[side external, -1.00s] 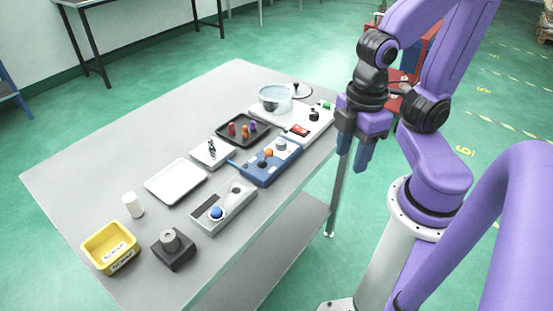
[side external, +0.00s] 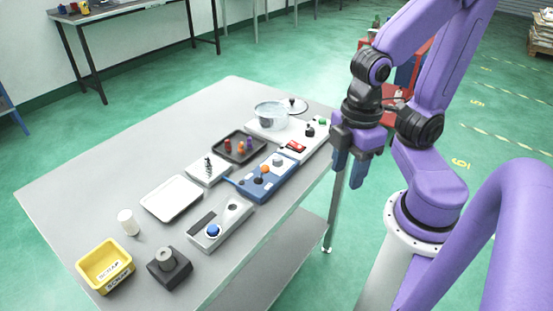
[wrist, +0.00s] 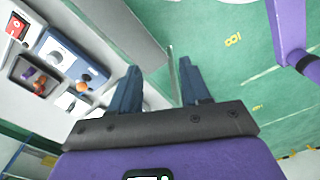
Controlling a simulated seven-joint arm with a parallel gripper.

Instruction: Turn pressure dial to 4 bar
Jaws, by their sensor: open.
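A blue panel (side external: 266,178) lies near the table's right edge, with a grey round knob on a pale disc (side external: 279,161), an orange knob (side external: 265,169) and a dark knob (side external: 258,180). The wrist view shows this panel (wrist: 40,47) at the left, its pale dial (wrist: 56,55) uppermost. Scale marks are too small to read, and I cannot tell for certain which knob is the pressure dial. My gripper (side external: 349,172) hangs off the table's right edge, fingers down, apart from everything. In the wrist view my gripper (wrist: 158,72) is open and empty.
A white panel (side external: 262,130) with a red switch (side external: 295,147) and dark and green knobs lies behind. A dark tray (side external: 223,156), white tray (side external: 153,205), grey box (side external: 203,238), yellow scrap bin (side external: 88,278) and dark block (side external: 160,277) share the table.

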